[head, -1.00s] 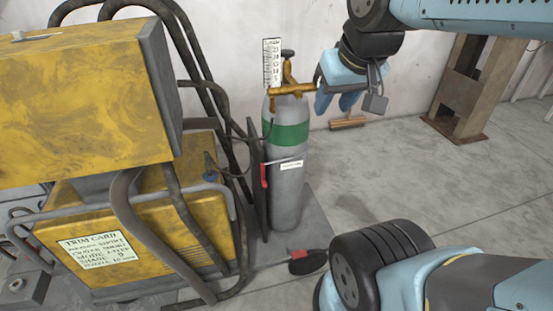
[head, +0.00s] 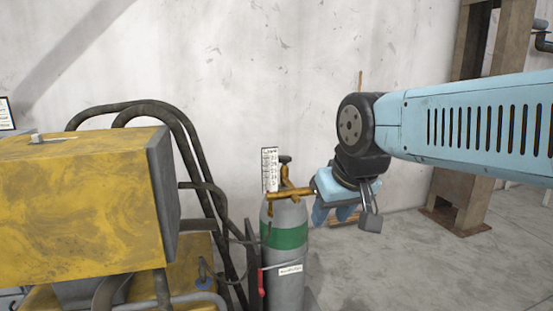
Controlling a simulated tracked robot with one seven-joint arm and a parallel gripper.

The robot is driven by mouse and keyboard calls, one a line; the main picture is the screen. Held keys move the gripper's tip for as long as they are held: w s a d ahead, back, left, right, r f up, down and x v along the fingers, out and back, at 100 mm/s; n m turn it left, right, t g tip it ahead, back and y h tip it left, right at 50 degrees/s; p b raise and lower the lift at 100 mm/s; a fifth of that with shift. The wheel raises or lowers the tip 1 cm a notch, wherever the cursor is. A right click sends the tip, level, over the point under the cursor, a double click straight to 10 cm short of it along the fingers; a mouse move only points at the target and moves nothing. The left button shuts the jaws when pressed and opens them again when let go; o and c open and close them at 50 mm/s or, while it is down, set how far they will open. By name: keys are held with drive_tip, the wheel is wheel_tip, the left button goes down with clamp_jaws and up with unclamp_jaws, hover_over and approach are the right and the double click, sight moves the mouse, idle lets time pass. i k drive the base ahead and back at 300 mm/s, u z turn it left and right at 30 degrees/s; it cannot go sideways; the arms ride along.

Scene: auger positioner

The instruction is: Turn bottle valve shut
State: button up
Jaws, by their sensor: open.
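The grey gas bottle (head: 287,275) with a green band stands upright beside the yellow machine. On its top is a brass valve (head: 284,186) with a dark knob (head: 285,159) above it. A brass arm runs right from the valve, ending beside my gripper in the picture. A white scale card (head: 269,169) stands just left of the knob. Nothing shows between the fingers. I cannot tell whether the gripper touches the brass arm.
The yellow machine (head: 80,205) fills the left, with thick dark hoses (head: 190,145) looping between it and the bottle. A red-handled tool (head: 262,282) shows at the bottle's left side. A pale wall is close behind. A rusty steel post (head: 487,100) stands at the right. Floor is clear at lower right.

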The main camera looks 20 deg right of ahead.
sight(285, 160)
drive_tip(key=u, duration=0.7)
drive_tip(key=i, duration=0.1)
drive_tip(key=z, duration=2.55)
drive_tip(key=k, duration=0.45)
drive_tip(key=u, duration=1.45)
drive_tip(key=i, duration=1)
drive_tip(key=u, duration=0.05)
